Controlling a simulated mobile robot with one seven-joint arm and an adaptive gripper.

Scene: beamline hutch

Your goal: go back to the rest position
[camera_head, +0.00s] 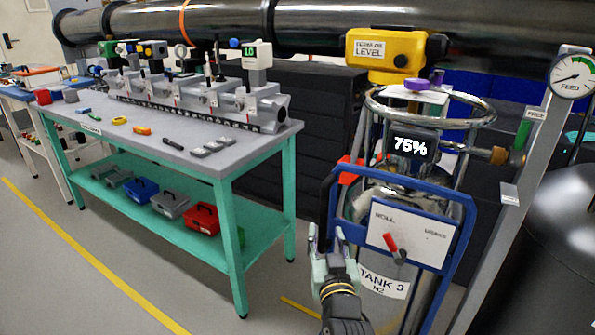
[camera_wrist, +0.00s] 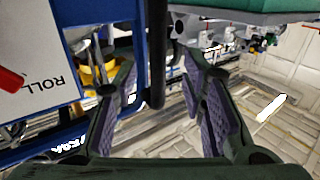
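My gripper (camera_head: 328,240) is low in the head view, in front of the lower left side of the blue-framed tank cart. A dark vertical bar and the blue frame (camera_wrist: 157,40) appear just beyond the fingertips; I cannot tell whether anything touches.
The tank cart's blue frame (camera_head: 466,235) and white panel (camera_head: 410,235) stand close to my gripper. A workbench (camera_head: 262,137) with green legs is at left, tools on top and boxes below. A post (camera_head: 520,190) with a gauge (camera_head: 573,77) stands at right. Floor before the bench is clear.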

